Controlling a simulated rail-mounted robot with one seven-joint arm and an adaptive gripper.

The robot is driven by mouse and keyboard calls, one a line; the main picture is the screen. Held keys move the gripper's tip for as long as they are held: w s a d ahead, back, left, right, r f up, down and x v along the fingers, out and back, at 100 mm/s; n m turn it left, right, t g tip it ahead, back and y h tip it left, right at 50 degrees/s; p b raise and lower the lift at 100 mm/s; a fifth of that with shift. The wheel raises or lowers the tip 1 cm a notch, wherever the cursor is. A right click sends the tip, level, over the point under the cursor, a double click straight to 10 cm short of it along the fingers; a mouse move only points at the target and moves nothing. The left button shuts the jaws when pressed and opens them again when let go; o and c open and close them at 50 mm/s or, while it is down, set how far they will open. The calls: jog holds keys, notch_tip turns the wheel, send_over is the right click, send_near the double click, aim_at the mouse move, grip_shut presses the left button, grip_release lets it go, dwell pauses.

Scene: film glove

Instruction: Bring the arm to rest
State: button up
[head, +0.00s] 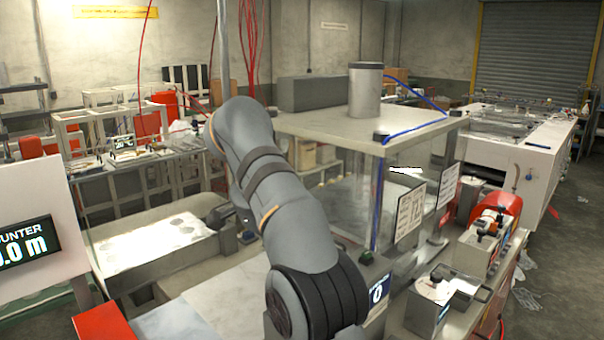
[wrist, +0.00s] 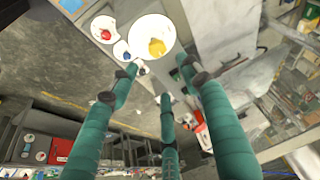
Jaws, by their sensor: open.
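My gripper (wrist: 162,82) shows in the wrist view as green, ribbed fingers with dark joints. The fingers stand apart with nothing between them. Beyond the fingertips is a white round dish (wrist: 152,36) with something yellow in it, apart from the fingers as far as I can tell. In the head view my grey arm (head: 262,180) rises from the bench, bends at the upper left and goes down out of sight. I cannot clearly make out my gripper in the head view.
A glass-walled enclosure (head: 345,128) with a metal cylinder (head: 366,90) on top stands close right of my arm. A shallow tray (head: 160,238) lies to its left. A box-like instrument (head: 432,305) and a red-ended machine (head: 495,215) stand at right. A display panel (head: 42,225) is at left.

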jog(key=x, duration=1.1)
jog(key=shift+s+f, duration=0.1)
jog(key=shift+f, duration=0.3)
jog(key=shift+a+n+y+b, duration=0.1)
jog(key=shift+n+y+b, duration=0.35)
jog(key=shift+n, duration=0.35)
jog(key=n, duration=0.2)
jog(key=n+y+b, duration=0.1)
jog(key=shift+r+n+t, duration=0.2)
jog(key=shift+n+t, duration=0.2)
jog(key=n+y, duration=0.1)
jog(key=n, duration=0.2)
jog(key=shift+y, duration=0.25)
jog(key=n+y+p, duration=0.1)
jog(key=n, duration=0.1)
jog(key=n+g+p, duration=0.1)
jog(key=n, duration=0.2)
jog(key=shift+r+y, duration=0.1)
jog(key=shift+y, duration=0.3)
jog(key=shift+n+g+y+p, duration=0.45)
jog(key=shift+n+p, duration=0.35)
jog(key=shift+n, duration=1)
